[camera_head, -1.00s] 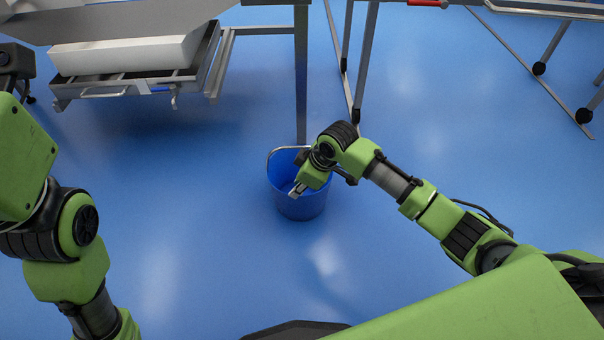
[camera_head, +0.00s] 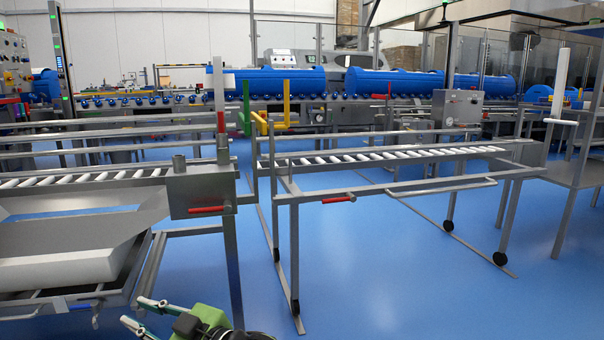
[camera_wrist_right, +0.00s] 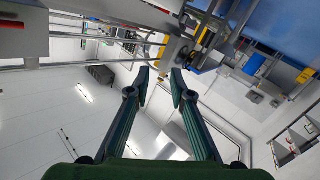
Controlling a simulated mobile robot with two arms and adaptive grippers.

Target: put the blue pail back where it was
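The blue pail is not in view in either current picture. My right gripper (camera_head: 131,310) shows at the bottom left of the head view, in front of the steel frames. Its two fingers are spread apart with nothing between them. The right wrist view also shows this gripper (camera_wrist_right: 160,75) open and empty, with walls and machinery behind it. My left gripper is not in view.
A steel roller stand (camera_head: 390,193) with wheeled legs is ahead. A steel conveyor end (camera_head: 200,190) and a grey tray (camera_head: 70,268) are at left. A steel table (camera_head: 580,172) is at right. Blue floor (camera_head: 400,290) is clear at front right.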

